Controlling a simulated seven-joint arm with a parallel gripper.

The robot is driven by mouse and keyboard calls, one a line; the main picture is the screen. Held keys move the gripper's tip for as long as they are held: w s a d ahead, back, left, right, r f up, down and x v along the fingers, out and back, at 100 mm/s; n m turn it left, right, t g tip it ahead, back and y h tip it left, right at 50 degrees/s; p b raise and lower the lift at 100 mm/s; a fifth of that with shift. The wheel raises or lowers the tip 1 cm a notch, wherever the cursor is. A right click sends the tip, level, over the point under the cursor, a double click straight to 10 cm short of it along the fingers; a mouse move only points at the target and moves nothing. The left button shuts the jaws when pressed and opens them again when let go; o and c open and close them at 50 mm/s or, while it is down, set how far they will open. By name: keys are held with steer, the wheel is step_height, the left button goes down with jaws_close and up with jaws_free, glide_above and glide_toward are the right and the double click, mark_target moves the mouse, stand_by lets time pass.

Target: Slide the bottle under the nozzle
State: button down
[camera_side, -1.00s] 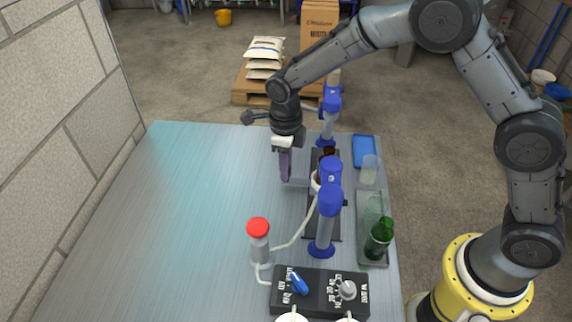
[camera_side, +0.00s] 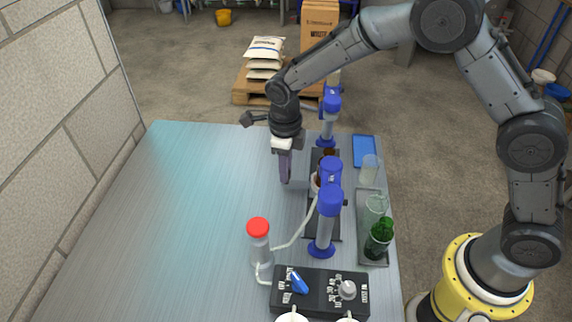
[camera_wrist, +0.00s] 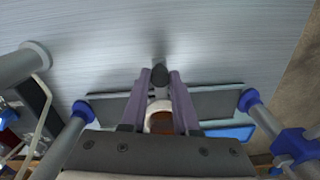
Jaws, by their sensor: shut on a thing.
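A brown bottle (camera_side: 328,153) stands in a white ring-shaped holder (camera_side: 315,183) on a dark rail, partly hidden by the near blue-headed post. In the wrist view the brown bottle (camera_wrist: 160,122) shows inside the white holder (camera_wrist: 151,107), between the two posts. My gripper (camera_side: 285,180) is low on the left side of the rail. In the wrist view my gripper (camera_wrist: 160,78) is shut on a dark round knob (camera_wrist: 160,74) beside the holder. Blue-headed posts stand near (camera_side: 329,200) and far (camera_side: 331,102) along the rail; I cannot make out the nozzle tip.
A green bottle (camera_side: 379,240) and a clear glass stand in a tray (camera_side: 372,262) at right. A blue pad (camera_side: 364,150) lies behind. A red-capped cylinder (camera_side: 259,240) with a hose and a black control box (camera_side: 320,293) are at front. The table's left side is clear.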

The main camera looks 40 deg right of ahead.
steer(key=s+a, duration=0.4)
steer(key=shift+s+a+r, duration=0.1)
steer(key=shift+s+a, duration=0.05)
steer(key=shift+a, duration=0.1)
steer(key=c, duration=0.7)
jaws_free()
steer(key=shift+o, duration=0.2)
step_height(320, 180, up, 14)
steer(key=shift+s+a, duration=0.15)
